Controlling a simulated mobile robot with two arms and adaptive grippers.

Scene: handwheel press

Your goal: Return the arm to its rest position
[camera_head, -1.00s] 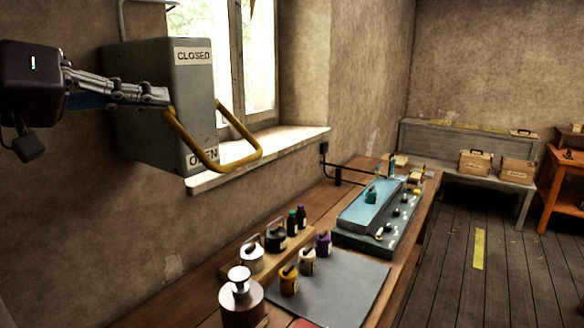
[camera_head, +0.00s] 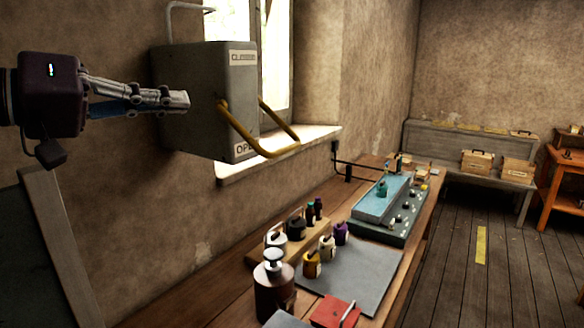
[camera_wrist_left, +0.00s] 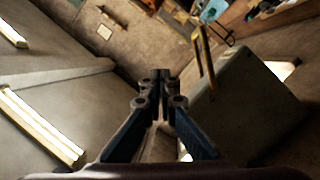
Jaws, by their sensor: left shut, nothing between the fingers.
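My left gripper (camera_head: 186,100) comes in from the left in the head view, shut with nothing between its fingers. Its tips are in front of the grey wall box in the picture; I cannot tell the exact gap. In the left wrist view the gripper (camera_wrist_left: 160,75) also shows shut, with its fingers together. The grey box (camera_head: 195,70) has a CLOSED label at its top and an OPEN label lower down. A yellow lever handle (camera_head: 265,150) hangs low beside the OPEN label. The box (camera_wrist_left: 250,100) and handle (camera_wrist_left: 207,65) lie right of the fingers in the wrist view. My right gripper is not in view.
A wooden bench (camera_head: 240,265) runs below the window, with several weights and bottles, a grey mat (camera_head: 365,275), a red block (camera_head: 335,311) and a teal device (camera_head: 383,200). A grey panel (camera_head: 55,250) stands at lower left.

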